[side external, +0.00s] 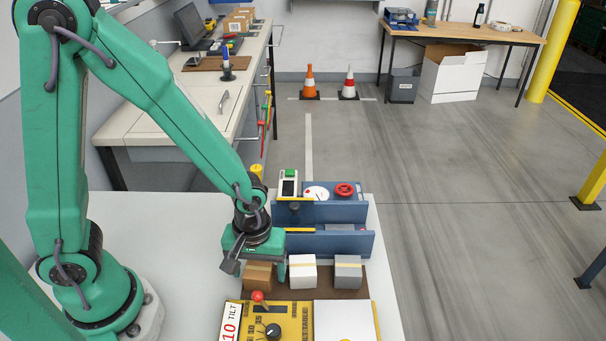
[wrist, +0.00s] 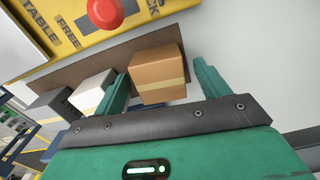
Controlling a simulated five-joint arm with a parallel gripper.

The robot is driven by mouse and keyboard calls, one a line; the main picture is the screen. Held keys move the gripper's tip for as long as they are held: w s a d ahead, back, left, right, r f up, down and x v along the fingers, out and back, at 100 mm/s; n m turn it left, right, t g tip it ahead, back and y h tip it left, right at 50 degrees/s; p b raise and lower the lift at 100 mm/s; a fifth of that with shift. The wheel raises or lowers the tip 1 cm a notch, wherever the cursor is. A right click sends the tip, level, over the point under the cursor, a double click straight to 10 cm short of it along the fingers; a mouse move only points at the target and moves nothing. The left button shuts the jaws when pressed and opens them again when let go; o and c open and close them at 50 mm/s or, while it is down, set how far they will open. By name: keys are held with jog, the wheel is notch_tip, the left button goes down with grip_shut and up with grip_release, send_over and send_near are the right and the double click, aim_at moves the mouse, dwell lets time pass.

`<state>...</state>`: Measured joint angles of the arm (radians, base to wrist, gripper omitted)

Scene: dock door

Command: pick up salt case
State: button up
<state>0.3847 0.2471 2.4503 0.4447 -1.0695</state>
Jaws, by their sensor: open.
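Three small cases stand in a row on a brown strip: a brown cardboard case (side external: 258,275) with a pale tape band, a white case (side external: 302,272) and a grey case (side external: 348,271). I can read no label that tells which is the salt case. My gripper (side external: 257,266) is open and points down at the brown case. In the wrist view the brown case (wrist: 157,72) lies between my two fingers (wrist: 161,70). One finger is between it and the white case (wrist: 93,91); the grey case (wrist: 50,105) is beyond. I cannot tell whether the fingers touch the cases.
A yellow tilt-table panel (side external: 270,323) with a red knob (side external: 258,296) is in front of the row. A blue stepped rack (side external: 320,212) with a red valve wheel (side external: 344,190) stands behind it. Bare white table (side external: 170,250) is left of the row.

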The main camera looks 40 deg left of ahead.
aim_at(258, 268)
jog(key=shift+f, duration=0.2)
dwell(0.4)
jog(key=c, duration=1.1)
jog(key=shift+c, duration=0.2)
jog(key=shift+r, duration=0.1)
jog(key=shift+r, duration=4.95)
